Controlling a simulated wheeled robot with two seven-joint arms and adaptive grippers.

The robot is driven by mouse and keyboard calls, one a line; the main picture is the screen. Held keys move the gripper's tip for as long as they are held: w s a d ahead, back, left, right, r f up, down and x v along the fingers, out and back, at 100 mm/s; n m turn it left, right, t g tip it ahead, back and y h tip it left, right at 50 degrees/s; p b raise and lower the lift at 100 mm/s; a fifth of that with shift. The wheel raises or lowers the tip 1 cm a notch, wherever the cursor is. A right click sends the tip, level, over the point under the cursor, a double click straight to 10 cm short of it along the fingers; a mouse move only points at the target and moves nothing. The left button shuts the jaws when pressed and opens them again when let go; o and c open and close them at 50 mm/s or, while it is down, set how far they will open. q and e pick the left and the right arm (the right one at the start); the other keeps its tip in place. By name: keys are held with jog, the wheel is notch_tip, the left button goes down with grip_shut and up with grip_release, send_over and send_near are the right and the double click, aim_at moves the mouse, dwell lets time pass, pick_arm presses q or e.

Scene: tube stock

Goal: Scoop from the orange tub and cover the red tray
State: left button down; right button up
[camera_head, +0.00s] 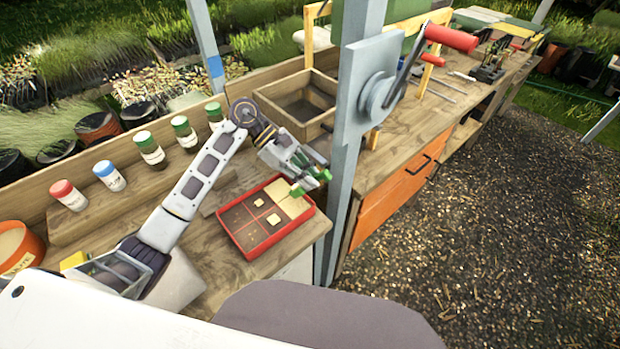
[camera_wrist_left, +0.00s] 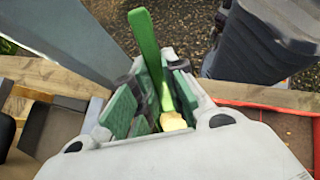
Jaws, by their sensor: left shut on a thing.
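The red tray (camera_head: 283,234) lies on the wooden bench, split into compartments. Its upper right compartment holds a pale, sandy layer; others are brown, with small pale patches. My left gripper (camera_head: 312,177) is over the tray's far right end, shut on a green scoop (camera_head: 297,190). In the left wrist view the green scoop (camera_wrist_left: 147,45) stands up between the finger pads, with a small pale patch beside it. The scoop's bowl is largely hidden. The orange tub (camera_head: 30,245) stands at the left edge with pale material inside. My right gripper is not in view.
Several jars with green, blue (camera_head: 109,175) and red (camera_head: 68,195) lids stand along the back shelf. A wooden box (camera_head: 298,100) sits behind my left gripper. A grey post (camera_head: 350,150) with a red-handled crank (camera_head: 450,38) rises close to the tray's right.

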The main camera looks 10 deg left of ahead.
pick_arm(q)
jog(key=shift+v, duration=0.8)
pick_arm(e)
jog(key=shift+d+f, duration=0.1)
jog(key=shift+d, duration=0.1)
pick_arm(q)
jog(key=shift+s+a, duration=0.2)
jog(key=shift+s, duration=0.05)
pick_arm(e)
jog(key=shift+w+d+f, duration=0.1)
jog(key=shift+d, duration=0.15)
